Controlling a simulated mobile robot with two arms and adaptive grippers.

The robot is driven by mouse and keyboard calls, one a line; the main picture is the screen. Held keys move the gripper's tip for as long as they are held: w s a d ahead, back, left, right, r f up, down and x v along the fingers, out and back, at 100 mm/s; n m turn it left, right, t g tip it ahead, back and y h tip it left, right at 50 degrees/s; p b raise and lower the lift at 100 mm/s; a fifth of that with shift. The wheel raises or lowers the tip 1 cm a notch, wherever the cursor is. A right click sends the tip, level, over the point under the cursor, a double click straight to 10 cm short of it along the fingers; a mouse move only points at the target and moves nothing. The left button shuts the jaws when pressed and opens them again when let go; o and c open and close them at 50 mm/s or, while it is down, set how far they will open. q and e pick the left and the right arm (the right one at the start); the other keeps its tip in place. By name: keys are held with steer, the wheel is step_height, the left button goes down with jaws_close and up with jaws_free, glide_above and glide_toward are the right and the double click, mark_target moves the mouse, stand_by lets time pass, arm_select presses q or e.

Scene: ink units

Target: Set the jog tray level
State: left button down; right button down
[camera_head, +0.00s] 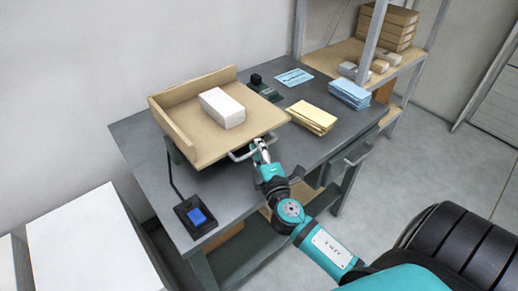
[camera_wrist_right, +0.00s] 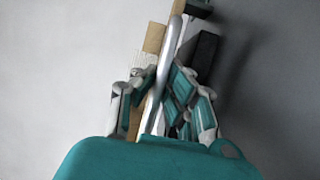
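The jog tray (camera_head: 184,122) is a tan board with raised walls along its left and back edges. It stands above the grey bench on a mostly hidden support and looks tilted; I cannot tell how much. A white block (camera_head: 222,107), like a paper stack, lies on it. A silver bar handle (camera_head: 243,154) sticks out from the tray's front edge. My right gripper (camera_head: 261,150) is at the handle's right part. In the right wrist view its fingers close in on both sides of the handle bar (camera_wrist_right: 164,72). My left gripper is not in view.
On the bench (camera_head: 225,198) are a black pad with a blue button (camera_head: 197,215), a yellow paper stack (camera_head: 312,116), a blue stack (camera_head: 349,93), a blue sheet (camera_head: 294,77) and a small dark device (camera_head: 264,88). A shelf with boxes (camera_head: 386,25) stands behind at right.

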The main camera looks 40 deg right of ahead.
steer(key=shift+f, duration=0.3)
steer(key=c, duration=1.4)
jaws_free()
steer(key=shift+r, duration=0.15)
steer(key=shift+s, duration=0.15)
steer(key=v, duration=1.2)
